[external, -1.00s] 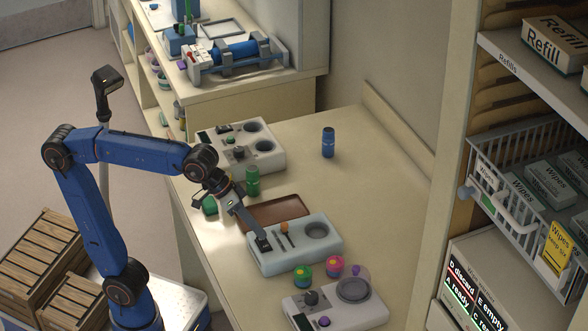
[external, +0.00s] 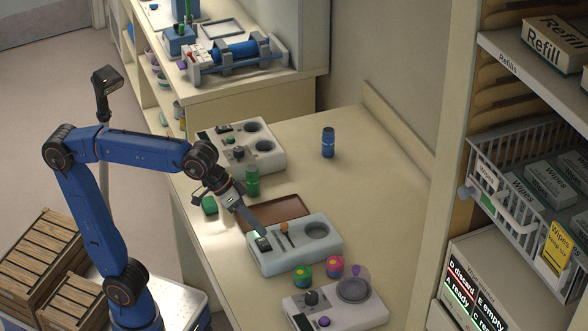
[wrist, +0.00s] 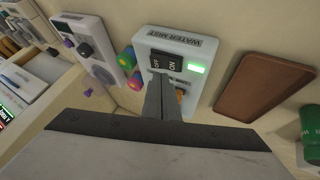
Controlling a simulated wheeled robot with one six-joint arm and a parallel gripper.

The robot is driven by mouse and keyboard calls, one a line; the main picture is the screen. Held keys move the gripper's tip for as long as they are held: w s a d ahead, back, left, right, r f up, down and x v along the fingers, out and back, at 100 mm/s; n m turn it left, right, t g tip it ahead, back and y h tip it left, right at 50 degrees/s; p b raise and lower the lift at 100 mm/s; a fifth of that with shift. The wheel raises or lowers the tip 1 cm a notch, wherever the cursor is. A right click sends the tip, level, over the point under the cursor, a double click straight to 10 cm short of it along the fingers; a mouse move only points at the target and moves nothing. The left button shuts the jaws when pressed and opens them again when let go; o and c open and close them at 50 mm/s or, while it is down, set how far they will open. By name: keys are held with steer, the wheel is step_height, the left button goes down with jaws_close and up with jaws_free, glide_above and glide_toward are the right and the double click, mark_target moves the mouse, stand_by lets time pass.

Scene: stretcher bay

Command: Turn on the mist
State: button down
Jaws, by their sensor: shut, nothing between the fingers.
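The water mist unit (external: 322,252) is a pale box on the counter, with a round recess at its right end. In the wrist view, its label reads "WATER MIST" (wrist: 180,42). Its black rocker switch (wrist: 175,65) is marked OFF and ON, and a green light (wrist: 197,68) glows beside it. My gripper (external: 259,230) is shut and empty, pointing down at the switch end of the unit. In the wrist view its fingertips (wrist: 160,80) are close to the switch and overlap its lower edge. I cannot tell whether they touch it.
A brown tray (external: 276,207) lies behind the unit. A green bottle (external: 252,182) and a further device (external: 262,152) stand behind. The counter's right side is mostly clear, with a blue bottle (external: 328,143).

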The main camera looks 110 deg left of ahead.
mark_target(259, 241)
steer(key=shift+r, duration=0.15)
steer(key=r, duration=0.4)
steer(key=shift+w+d+r, duration=0.25)
steer(key=shift+d+r, duration=0.05)
steer(key=shift+r, duration=0.05)
stand_by(0.5)
steer(key=s+d+f+m, duration=0.1)
steer(key=s+d+f, duration=0.1)
steer(key=s, duration=0.1)
steer(key=s+d+f+m+h, duration=0.1)
steer(key=s+d+f, duration=0.2)
steer(key=s, duration=0.1)
steer(key=s+d+f+m+h, duration=0.1)
steer(key=s+d+f, duration=0.2)
steer(key=s, duration=0.1)
steer(key=shift+f, duration=0.25)
steer(key=s+a+f+m+g, duration=0.1)
steer(key=s+a+f+m, duration=0.1)
steer(key=s+f, duration=0.7)
steer(key=s+a+f+m+g+y, duration=0.1)
steer(key=s+a+f+m+g, duration=0.1)
steer(key=s+f, duration=0.7)
step_height(259, 241, down, 5)
steer(key=shift+s+a+r+m, duration=0.1)
steer(key=shift+s+a+m, duration=0.05)
steer(key=shift+s+m, duration=0.2)
steer(key=shift+r, duration=0.1)
